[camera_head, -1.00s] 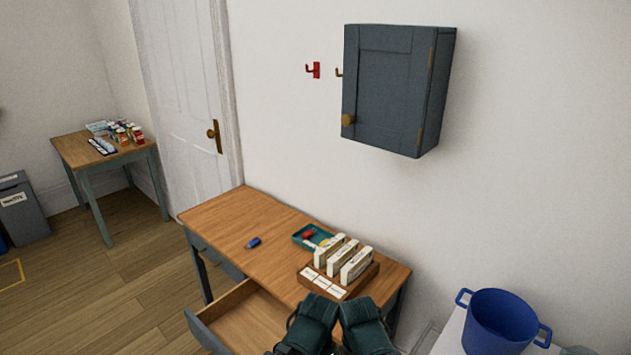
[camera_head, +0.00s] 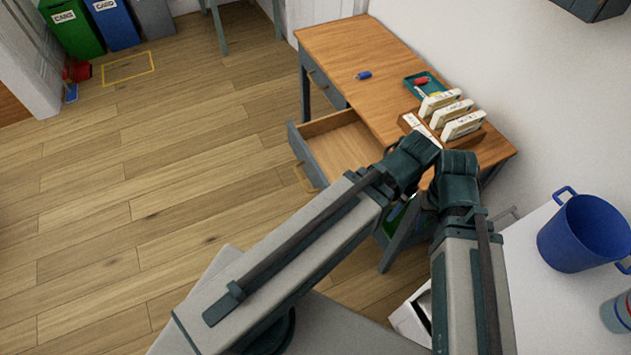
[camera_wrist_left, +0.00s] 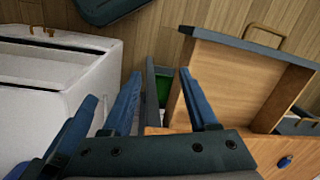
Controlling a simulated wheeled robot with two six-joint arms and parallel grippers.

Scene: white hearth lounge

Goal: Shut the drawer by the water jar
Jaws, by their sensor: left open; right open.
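The water jar (camera_head: 617,312) seems to be the clear container with blue and red on it, cut off at the right edge of the head view. It stands on the white top (camera_head: 545,255). A white drawer (camera_head: 408,318) juts out below, partly hidden by my right arm. In the left wrist view an open white drawer (camera_wrist_left: 40,110) lies at the left. My left gripper (camera_wrist_left: 160,80) is open and empty. My right gripper (camera_head: 460,165) is beside it, its fingertips hidden in the head view. Its fingers seem to show in the wrist view, apart.
The wooden desk (camera_head: 345,45) has another open drawer (camera_head: 340,145), left of my wrists. A holder with white boxes (camera_head: 440,103), a teal tray (camera_head: 410,82) and a blue item (camera_head: 363,75) are on it. A blue pot (camera_head: 585,235) stands near the jar.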

